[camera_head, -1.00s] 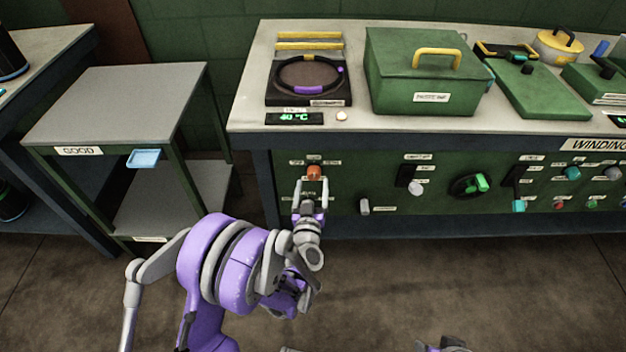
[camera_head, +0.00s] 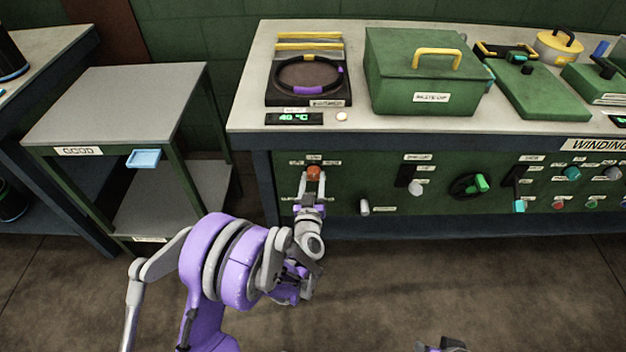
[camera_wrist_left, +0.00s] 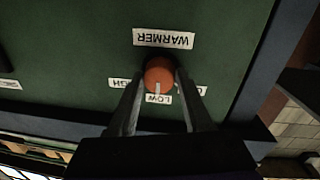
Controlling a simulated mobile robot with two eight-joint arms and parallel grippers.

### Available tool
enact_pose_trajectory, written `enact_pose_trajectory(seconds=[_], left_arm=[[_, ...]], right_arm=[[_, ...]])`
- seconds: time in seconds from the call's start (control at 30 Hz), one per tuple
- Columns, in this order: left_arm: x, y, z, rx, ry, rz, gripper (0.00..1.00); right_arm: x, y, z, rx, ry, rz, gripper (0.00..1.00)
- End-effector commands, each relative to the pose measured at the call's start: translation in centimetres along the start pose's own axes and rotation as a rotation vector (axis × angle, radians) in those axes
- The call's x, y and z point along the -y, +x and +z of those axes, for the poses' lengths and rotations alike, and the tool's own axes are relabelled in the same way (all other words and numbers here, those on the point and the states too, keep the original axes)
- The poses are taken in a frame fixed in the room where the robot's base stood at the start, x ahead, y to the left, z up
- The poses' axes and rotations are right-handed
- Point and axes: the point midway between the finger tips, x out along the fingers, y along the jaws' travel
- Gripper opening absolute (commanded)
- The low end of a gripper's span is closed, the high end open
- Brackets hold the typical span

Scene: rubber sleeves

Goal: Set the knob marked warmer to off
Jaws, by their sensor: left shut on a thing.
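The warmer knob (camera_head: 314,172) is a round orange knob on the green front panel below the bench's left end. The left wrist view shows the knob (camera_wrist_left: 159,75) close up, with a white pointer mark on it aimed at the LOW label (camera_wrist_left: 158,99). The WARMER label (camera_wrist_left: 164,39) shows upside down; HIGH is at the picture's left, and a partly hidden label starting with O is at its right. My left gripper (camera_head: 312,180) is shut on the knob, one finger on each side. My right gripper is not in view; only a small arm part shows at the bottom edge.
Other controls sit to the right on the panel: a grey knob (camera_head: 364,207), a switch with a light knob (camera_head: 415,187) and a green knob (camera_head: 481,183). The bench top (camera_head: 355,121) overhangs the panel. Floor in front is clear.

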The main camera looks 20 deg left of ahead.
Motion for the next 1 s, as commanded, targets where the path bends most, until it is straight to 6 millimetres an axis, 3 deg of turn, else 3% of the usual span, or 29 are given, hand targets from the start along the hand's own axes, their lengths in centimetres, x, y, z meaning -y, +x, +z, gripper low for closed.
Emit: enact_pose_trajectory(seconds=[0.47, 1.0], left_arm=[[0.0, 0.0, 0.1, -0.007, -0.094, 0.002, 0.00], [-0.1, 0.0, 0.3, -0.043, -0.551, 0.008, 0.00]], right_arm=[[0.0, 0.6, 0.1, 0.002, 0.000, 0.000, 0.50], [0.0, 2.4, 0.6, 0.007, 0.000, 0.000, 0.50]])
